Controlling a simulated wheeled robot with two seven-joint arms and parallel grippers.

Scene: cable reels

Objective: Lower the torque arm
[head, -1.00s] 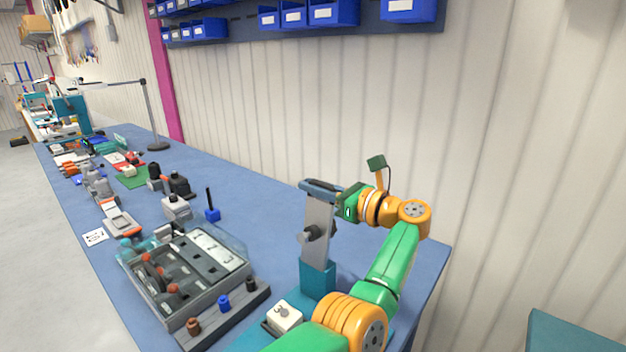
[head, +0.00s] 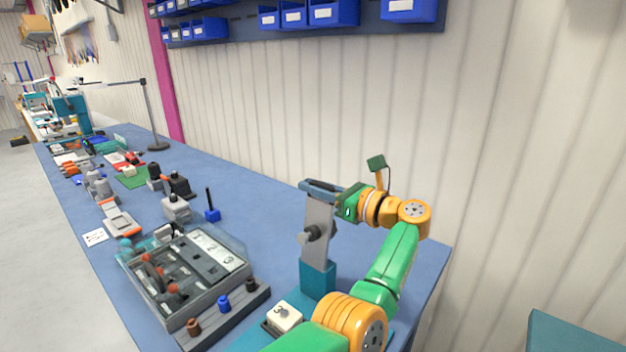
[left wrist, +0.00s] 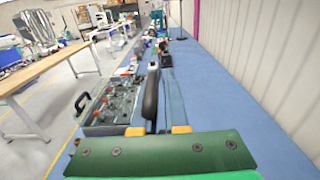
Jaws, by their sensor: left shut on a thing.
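The torque arm (head: 320,187) is a dark, roughly level bar at the top of a grey upright post (head: 317,225) on a teal base (head: 317,278). My left gripper (head: 342,196) is at the right end of this bar and is shut on it. In the left wrist view, a black handle (left wrist: 152,92) rises between the orange fingertips of the left gripper (left wrist: 158,130). A grey knob (head: 305,238) sticks out of the post's side. The exact contact is partly hidden by the gripper. My right gripper is not in view.
A clear-lidded case (head: 190,275) and a grey strip with coloured pegs (head: 223,304) lie left of the post. A white block marked 3 (head: 285,316) sits in front. The wall (head: 480,140) stands behind; blue bench top is free behind the post.

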